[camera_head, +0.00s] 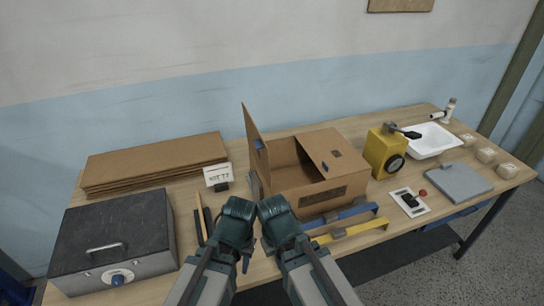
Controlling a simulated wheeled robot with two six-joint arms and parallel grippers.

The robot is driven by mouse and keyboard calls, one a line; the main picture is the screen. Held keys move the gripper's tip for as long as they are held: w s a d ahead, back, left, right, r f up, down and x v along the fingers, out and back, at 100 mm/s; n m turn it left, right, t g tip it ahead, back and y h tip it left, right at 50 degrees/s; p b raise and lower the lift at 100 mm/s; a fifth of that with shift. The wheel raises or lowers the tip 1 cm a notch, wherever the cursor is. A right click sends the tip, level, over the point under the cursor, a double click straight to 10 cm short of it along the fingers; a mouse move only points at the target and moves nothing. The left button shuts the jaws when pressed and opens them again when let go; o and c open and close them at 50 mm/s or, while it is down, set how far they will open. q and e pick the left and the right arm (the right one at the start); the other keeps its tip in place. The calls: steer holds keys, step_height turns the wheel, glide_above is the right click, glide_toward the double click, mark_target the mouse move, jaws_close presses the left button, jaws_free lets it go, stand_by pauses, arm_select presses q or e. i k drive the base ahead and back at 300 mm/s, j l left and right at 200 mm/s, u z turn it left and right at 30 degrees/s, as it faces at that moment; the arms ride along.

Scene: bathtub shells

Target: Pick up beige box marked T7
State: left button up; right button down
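Several small beige boxes stand at the right end of the table: a far one (467,139), a middle one (486,155) and a near one (508,170). Their marks are too small to read, so I cannot tell which is T7. My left gripper (246,262) is low at the table's front edge, far to the left of these boxes. My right gripper (266,246) is close beside it and mostly hidden by its own arm. The fingers of both are too small to judge, and I see nothing held.
An open cardboard carton (305,185) stands mid-table, with blue (345,214) and yellow (350,231) bars before it. A yellow device (384,152), white tray (430,141) and grey slab (459,184) lie right. A dark-lidded case (112,240), cardboard stack (155,162) and lettered card (217,176) are left.

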mark_target(468, 141)
steer(key=l+z, duration=0.1)
steer(key=z, duration=0.45)
steer(key=i+l+z, duration=0.5)
steer(key=z, duration=0.2)
steer(key=i+l+z, duration=0.1)
steer(key=i+l, duration=0.15)
steer(key=i, duration=0.15)
steer(key=i+l, duration=0.2)
steer(key=i, duration=0.2)
steer(key=i+l+z, duration=0.15)
steer(key=i, duration=0.2)
